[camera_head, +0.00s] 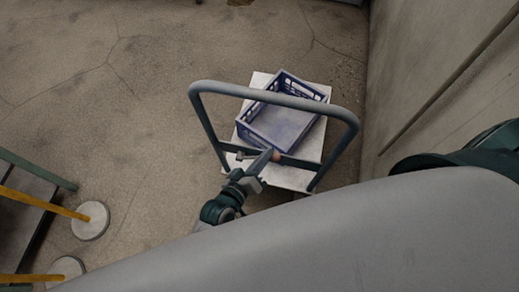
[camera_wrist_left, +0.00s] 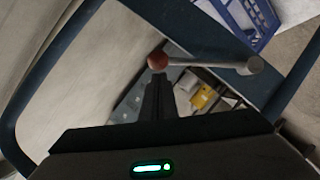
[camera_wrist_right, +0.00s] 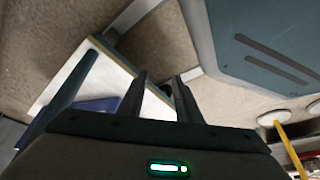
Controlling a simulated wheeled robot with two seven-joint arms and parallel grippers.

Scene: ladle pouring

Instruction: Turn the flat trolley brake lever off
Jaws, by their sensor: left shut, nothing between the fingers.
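The flat trolley has a white deck (camera_head: 262,80) and a grey-blue push handle (camera_head: 270,94). Its brake lever is a grey rod (camera_wrist_left: 210,62) with a red-brown ball knob (camera_wrist_left: 157,60), on the handle's crossbar. The knob also shows in the head view (camera_head: 276,155). My left gripper (camera_head: 265,160) is shut and empty, its fingertips right at the knob; in the left wrist view its fingers (camera_wrist_left: 158,85) lie just below the knob. I cannot tell whether they touch it. My right gripper (camera_wrist_right: 163,84) is open and empty, away from the lever.
A blue crate (camera_head: 243,133) stands on the trolley deck. A concrete wall (camera_head: 430,90) rises at the right. Yellow posts on round white bases (camera_head: 90,222) stand at the lower left. The floor (camera_head: 110,110) left of the trolley is clear.

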